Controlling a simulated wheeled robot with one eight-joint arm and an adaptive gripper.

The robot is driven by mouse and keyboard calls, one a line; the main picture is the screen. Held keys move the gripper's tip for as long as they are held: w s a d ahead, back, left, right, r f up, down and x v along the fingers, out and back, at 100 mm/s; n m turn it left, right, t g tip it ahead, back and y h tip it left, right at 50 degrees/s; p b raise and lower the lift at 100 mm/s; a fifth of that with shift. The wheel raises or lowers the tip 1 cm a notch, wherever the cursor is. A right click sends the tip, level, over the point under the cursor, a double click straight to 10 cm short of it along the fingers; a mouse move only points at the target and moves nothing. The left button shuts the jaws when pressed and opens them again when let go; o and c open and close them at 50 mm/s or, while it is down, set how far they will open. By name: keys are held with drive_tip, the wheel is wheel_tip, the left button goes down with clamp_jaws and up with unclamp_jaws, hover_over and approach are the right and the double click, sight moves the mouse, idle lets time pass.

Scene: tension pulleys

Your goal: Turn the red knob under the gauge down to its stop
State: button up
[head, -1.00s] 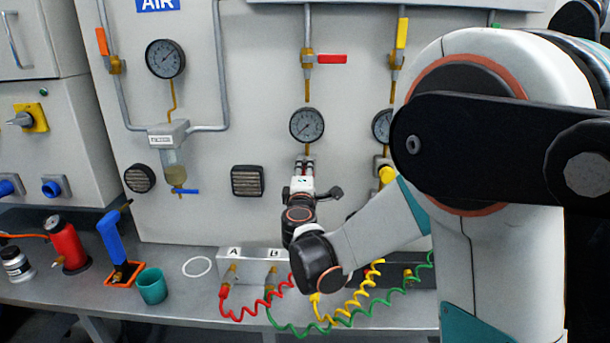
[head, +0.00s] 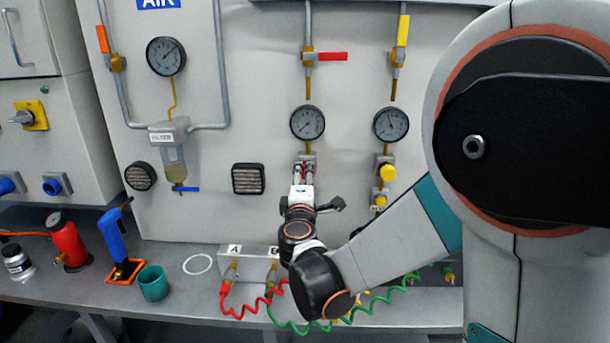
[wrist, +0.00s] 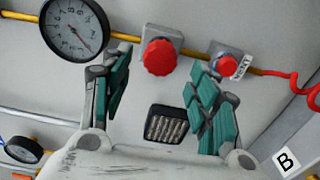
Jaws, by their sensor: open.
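The red knob (wrist: 158,57) is large and ridged and sits on a square grey mount beside the gauge (wrist: 75,28) in the tilted wrist view. In the head view the gauge (head: 307,122) is on the panel, and my gripper hides the knob below it. My gripper (wrist: 157,72) is open, with one finger on each side of the knob in the picture. The head view shows my gripper (head: 304,178) pointing at the panel under the gauge. I see no clear contact with the knob.
A smaller red knob (wrist: 227,65) with a label is on the same pipe. To the right are a second gauge (head: 391,124) and a yellow knob (head: 388,174). A black vent (head: 248,179) is at left. Coiled hoses (head: 245,306) lie on the bench below.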

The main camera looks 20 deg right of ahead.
drive_tip(key=v, duration=0.6)
drive_tip(key=shift+s, duration=0.25)
drive_tip(key=s+d+f+m+g, duration=0.3)
drive_tip(key=s+d+m+g, duration=0.3)
drive_tip(key=s+d+m, duration=0.4)
drive_tip(key=s+a+f+m+g+y, duration=0.2)
drive_tip(key=s+a, duration=0.1)
drive_tip(key=s, duration=0.5)
drive_tip(key=s+a+f+m+g+y, duration=0.2)
drive_tip(key=s+a+y, duration=0.1)
drive_tip(key=s, duration=0.6)
drive_tip(key=shift+a+m+y, duration=0.3)
drive_tip(key=shift+a, duration=0.45)
